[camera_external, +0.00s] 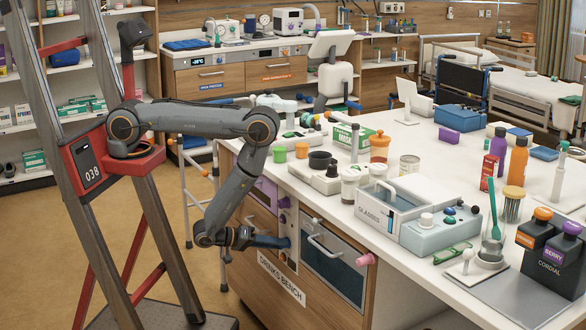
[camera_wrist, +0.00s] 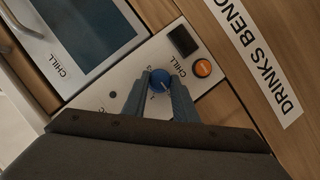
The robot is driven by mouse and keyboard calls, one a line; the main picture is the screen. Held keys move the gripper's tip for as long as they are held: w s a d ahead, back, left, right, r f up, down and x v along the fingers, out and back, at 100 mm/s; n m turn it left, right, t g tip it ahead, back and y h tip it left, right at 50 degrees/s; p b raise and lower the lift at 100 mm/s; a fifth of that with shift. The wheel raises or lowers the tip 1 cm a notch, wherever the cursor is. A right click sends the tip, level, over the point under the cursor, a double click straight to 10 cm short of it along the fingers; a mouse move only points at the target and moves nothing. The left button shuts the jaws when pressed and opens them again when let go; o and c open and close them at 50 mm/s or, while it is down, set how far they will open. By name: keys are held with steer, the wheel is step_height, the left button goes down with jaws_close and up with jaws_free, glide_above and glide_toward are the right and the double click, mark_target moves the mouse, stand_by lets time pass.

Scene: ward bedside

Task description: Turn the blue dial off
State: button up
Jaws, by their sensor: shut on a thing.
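The blue dial (camera_wrist: 159,80) sits on a pale control panel on the front of the drinks bench. In the wrist view my gripper (camera_wrist: 160,82) is around it, one finger on each side, shut on the dial. A light pointer mark shows on the dial face, but its exact setting is hard to read. In the external view my gripper (camera_external: 284,243) reaches the bench front beside the oven-like glass door, and the dial (camera_external: 291,254) is mostly hidden there.
An orange button (camera_wrist: 203,68) and a dark square display (camera_wrist: 184,41) lie close to the dial on the same panel. A glass-fronted door (camera_external: 335,268) with a bar handle is to the right. A pink knob (camera_external: 366,260) sticks out further right.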

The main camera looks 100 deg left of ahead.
steer(key=o, duration=1)
steer(key=shift+o, duration=0.2)
steer(key=b+v, duration=0.1)
steer(key=v, duration=0.6)
steer(key=shift+s+d, duration=0.15)
steer(key=shift+s, duration=0.2)
steer(key=shift+r, duration=0.1)
